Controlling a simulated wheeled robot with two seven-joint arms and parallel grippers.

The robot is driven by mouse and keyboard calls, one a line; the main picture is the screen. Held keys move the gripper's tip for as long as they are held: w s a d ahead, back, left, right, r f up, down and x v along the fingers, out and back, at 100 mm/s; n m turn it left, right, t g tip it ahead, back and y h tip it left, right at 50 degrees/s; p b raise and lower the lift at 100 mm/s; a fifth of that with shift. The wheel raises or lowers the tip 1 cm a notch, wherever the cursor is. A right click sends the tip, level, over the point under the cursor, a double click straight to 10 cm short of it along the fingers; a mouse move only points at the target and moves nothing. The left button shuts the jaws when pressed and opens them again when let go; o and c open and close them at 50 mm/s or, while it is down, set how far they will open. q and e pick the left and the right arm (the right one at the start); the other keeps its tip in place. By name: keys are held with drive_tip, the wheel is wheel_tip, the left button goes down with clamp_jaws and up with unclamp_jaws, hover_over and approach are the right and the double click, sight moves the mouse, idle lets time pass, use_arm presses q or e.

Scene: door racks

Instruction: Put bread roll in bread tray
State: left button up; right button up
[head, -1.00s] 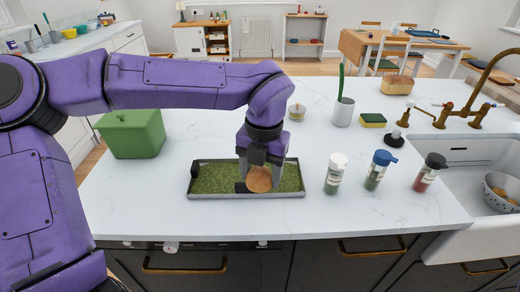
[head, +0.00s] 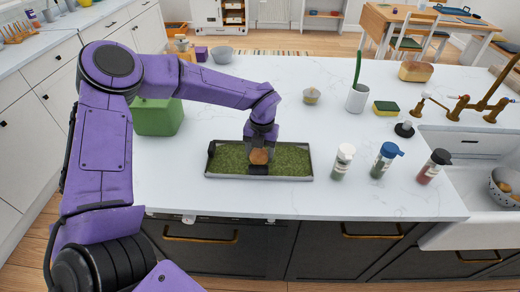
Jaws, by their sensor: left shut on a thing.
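A round brown bread roll (head: 259,156) is between the fingers of my left gripper (head: 259,162). My left gripper is shut on the roll, pointing down over the middle of the tray. The bread tray (head: 290,178) is a dark, shallow rectangle with a green textured floor, lying on the white counter near its front edge. The roll is within the tray's outline; I cannot tell whether it touches the floor. The fingers partly hide the roll. My right gripper is not in view.
A green bin (head: 158,118) stands left of the tray, behind my left arm. White-capped (head: 343,161), blue-capped (head: 386,159) and dark-capped (head: 434,166) bottles stand to the right. A sink (head: 470,190) is at the far right. The counter behind the tray is mostly clear.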

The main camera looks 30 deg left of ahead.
use_arm(q)
drive_tip(key=shift+w+f, duration=0.1)
drive_tip(key=shift+f, duration=0.2)
drive_tip(key=shift+f, duration=0.1)
drive_tip(key=o, duration=1)
drive_tip(key=shift+r, duration=0.5)
drive_tip(key=r, duration=0.3)
drive_tip(key=r+b, duration=0.1)
drive_tip(key=r, duration=0.3)
drive_tip(key=r+b, duration=0.1)
drive_tip(key=r, duration=0.3)
drive_tip(key=shift+d+r, duration=0.2)
drive_tip(key=shift+d, duration=0.1)
drive_tip(key=shift+f, duration=0.1)
